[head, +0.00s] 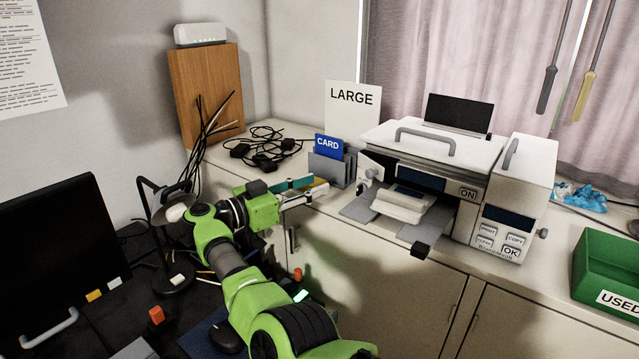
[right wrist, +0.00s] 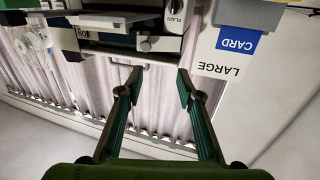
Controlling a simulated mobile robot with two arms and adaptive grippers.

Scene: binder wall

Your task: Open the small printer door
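The white printer (head: 440,185) stands on the counter at the right of the head view. Its wide top lid (head: 420,155) has a grey handle and looks shut. The narrower right section (head: 525,165) has a smaller grey handle (head: 510,154) on top and also looks shut. My right gripper (head: 318,187) is left of the printer, in front of the card holder and apart from the printer. In the right wrist view my right gripper (right wrist: 157,75) has its fingers spread with nothing between them. That view is upside down, with part of the printer (right wrist: 125,22) at the top. My left gripper is not seen.
A grey holder (head: 328,170) with a blue CARD item (head: 329,147) and a LARGE sheet (head: 352,99) stand left of the printer. Black cables (head: 262,150) lie behind. A green bin (head: 606,262) is at the right. Grey trays (head: 410,219) jut out in front of the printer.

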